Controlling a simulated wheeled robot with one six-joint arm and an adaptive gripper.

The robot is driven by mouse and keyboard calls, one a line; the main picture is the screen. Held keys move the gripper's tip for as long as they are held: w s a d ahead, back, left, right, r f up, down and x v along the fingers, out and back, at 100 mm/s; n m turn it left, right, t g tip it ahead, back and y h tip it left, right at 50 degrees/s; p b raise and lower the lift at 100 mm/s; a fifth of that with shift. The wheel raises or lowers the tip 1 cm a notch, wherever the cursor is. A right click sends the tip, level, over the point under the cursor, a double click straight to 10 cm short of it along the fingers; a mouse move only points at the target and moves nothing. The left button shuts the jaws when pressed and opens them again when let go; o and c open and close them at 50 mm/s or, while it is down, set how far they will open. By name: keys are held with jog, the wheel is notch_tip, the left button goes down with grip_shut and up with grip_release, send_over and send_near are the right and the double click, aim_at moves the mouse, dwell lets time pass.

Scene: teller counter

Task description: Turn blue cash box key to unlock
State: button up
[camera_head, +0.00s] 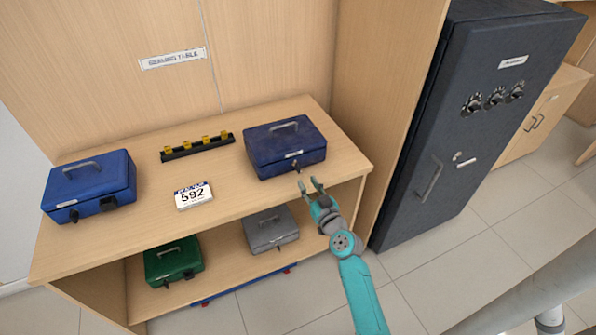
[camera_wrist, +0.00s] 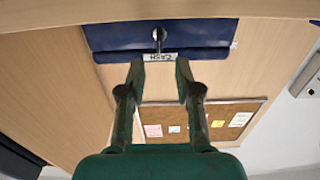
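A dark blue cash box (camera_head: 285,140) stands on the right of the upper shelf, its handle folded on the lid. A key or lock piece (camera_head: 297,166) shows at its front. In the wrist view, the box front (camera_wrist: 110,38) appears at the top, with a metal key (camera_wrist: 159,36) above a CASH label (camera_wrist: 160,57). My gripper (camera_head: 309,186) is just in front of the box. In the wrist view my gripper (camera_wrist: 158,75) is open and empty, its fingertips apart from the key. A brighter blue cash box (camera_head: 88,183) stands at the shelf's left.
A black rack with yellow pieces (camera_head: 197,146) and a white 592 sign (camera_head: 193,195) stand between the boxes. Green (camera_head: 173,261) and grey (camera_head: 270,231) boxes sit below. A dark safe (camera_head: 440,150) stands right; floor in front is open.

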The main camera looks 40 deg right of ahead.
aim_at(299, 170)
jog(key=x, duration=0.7)
jog(key=shift+w+d, duration=0.1)
jog(key=shift+w, duration=0.15)
grip_shut()
